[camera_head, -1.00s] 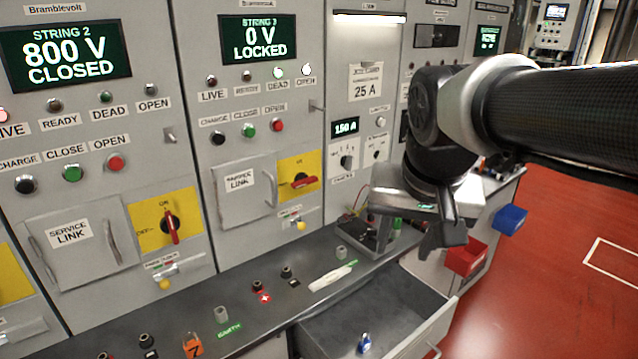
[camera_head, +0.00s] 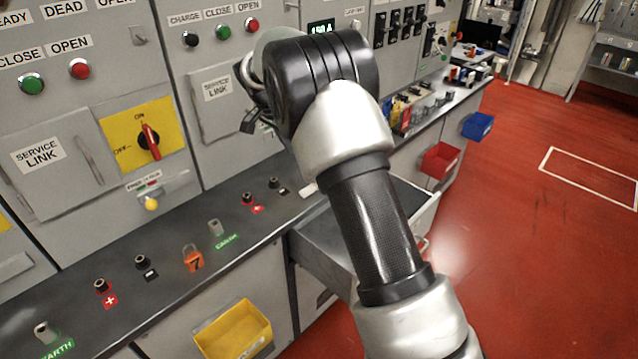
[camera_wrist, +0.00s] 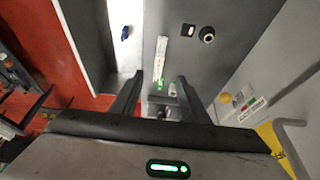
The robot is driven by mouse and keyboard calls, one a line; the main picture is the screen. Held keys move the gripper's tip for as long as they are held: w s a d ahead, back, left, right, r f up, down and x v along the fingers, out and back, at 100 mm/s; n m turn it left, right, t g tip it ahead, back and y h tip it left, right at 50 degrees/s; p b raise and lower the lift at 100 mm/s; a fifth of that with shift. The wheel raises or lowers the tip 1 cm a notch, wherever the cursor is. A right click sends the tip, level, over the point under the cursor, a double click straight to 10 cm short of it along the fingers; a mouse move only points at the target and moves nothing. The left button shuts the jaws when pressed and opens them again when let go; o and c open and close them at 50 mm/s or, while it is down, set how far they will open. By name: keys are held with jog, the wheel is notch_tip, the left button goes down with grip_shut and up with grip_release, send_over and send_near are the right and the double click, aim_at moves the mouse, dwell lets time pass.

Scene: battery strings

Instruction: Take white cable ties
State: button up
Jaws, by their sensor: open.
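The white cable ties (camera_wrist: 162,52) lie as a pale narrow bundle on the dark counter in the wrist view, with green at the near end. In the head view only a small white piece, probably their end (camera_head: 309,190), shows beside my arm. My gripper (camera_wrist: 160,102) is open and empty, its two dark fingers apart and pointing toward the counter. The bundle appears ahead of the fingers, not between them. In the head view my arm hides most of the gripper.
An open drawer (camera_head: 322,240) projects below the counter (camera_head: 75,290); a blue padlock (camera_wrist: 125,33) shows in it. An orange padlock (camera_head: 193,258) and several terminals stand on the counter. Yellow (camera_head: 235,335), red (camera_head: 441,160) and blue (camera_head: 478,126) bins hang on the front. Red floor is clear at right.

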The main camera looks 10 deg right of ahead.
jog(key=x, duration=1.4)
jog(key=shift+w+f+p, duration=0.1)
jog(key=shift+f+p, duration=0.2)
jog(key=shift+p, duration=0.1)
jog(key=shift+c, duration=0.3)
grip_shut()
